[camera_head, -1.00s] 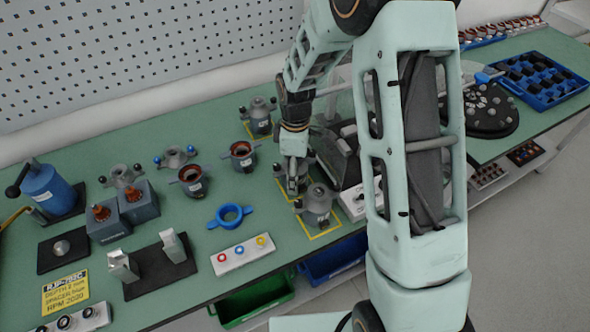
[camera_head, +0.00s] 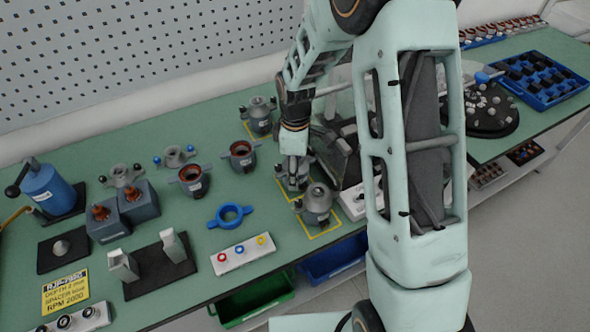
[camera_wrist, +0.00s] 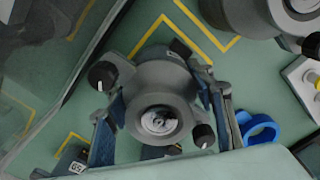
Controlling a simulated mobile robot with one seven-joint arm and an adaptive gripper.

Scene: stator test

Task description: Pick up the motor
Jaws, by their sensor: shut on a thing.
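The motor is a grey round housing with black knobs. In the wrist view the motor (camera_wrist: 160,85) sits between the two fingers of my gripper (camera_wrist: 165,125), which is shut on it from both sides. In the head view my gripper (camera_head: 294,168) points down at the motor (camera_head: 303,180), which stands at a yellow marked square on the green table and is partly hidden by the gripper. I cannot tell whether the motor is touching the table.
A similar grey motor (camera_head: 317,204) stands close in front, and another (camera_head: 260,116) stands behind. A blue ring (camera_head: 230,214) and a white button box (camera_head: 243,254) lie to the left. A dark machine (camera_head: 343,160) is close on the right.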

